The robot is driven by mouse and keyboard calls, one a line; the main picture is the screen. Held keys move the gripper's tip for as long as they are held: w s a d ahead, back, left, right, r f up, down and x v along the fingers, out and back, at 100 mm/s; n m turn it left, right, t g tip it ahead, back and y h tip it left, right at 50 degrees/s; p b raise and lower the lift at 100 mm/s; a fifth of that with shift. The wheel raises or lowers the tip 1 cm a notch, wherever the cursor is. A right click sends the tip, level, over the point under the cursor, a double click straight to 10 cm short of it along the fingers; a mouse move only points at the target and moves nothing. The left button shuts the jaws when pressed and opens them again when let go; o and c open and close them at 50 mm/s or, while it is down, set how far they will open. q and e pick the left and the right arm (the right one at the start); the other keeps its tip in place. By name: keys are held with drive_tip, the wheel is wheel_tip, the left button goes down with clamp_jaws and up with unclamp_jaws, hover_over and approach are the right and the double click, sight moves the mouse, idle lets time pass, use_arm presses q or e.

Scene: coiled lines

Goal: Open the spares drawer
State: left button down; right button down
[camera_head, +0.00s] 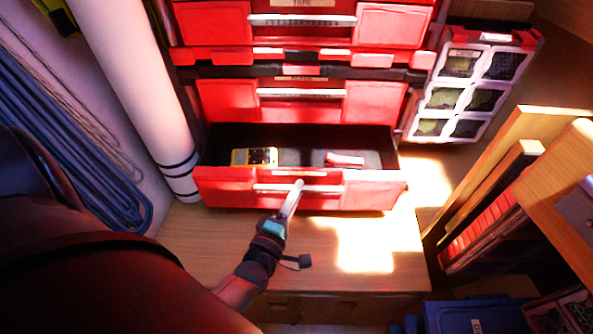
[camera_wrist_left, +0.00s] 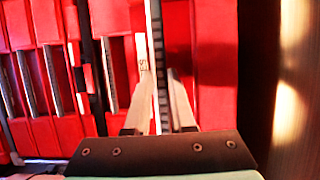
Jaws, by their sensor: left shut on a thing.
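The bottom red drawer (camera_head: 370,190) of the cabinet is pulled out in the head view, and its inside shows. A yellow item (camera_head: 254,157) and a red and white item (camera_head: 344,160) lie in it. A pale bar handle (camera_head: 325,188) runs across its front. My left gripper (camera_head: 297,186) is at this handle. In the left wrist view the two fingers of my left gripper (camera_wrist_left: 158,95) stand on either side of the handle bar (camera_wrist_left: 157,60) and are shut on it. The drawer's label is too small to read for certain. My right gripper is not in view.
Closed red drawers (camera_head: 374,101) are above the open one. A white tube (camera_head: 127,75) and coiled blue rope (camera_head: 70,135) are at the left. An organizer with clear compartments (camera_head: 470,95) is at the right. Wooden surface (camera_head: 210,240) in front is clear.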

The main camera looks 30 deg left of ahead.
use_arm(q)
drive_tip(key=shift+s+d, duration=0.4)
drive_tip(key=shift+s, duration=0.2)
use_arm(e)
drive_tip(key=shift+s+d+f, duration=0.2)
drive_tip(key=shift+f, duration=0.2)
use_arm(q)
drive_tip(key=c, duration=0.8)
unclamp_jaws()
drive_tip(key=shift+o, duration=0.2)
drive_tip(key=s+d+p, duration=0.2)
drive_tip(key=s, duration=1.3)
drive_tip(key=shift+d+p, duration=0.2)
drive_tip(key=shift+p, duration=0.15)
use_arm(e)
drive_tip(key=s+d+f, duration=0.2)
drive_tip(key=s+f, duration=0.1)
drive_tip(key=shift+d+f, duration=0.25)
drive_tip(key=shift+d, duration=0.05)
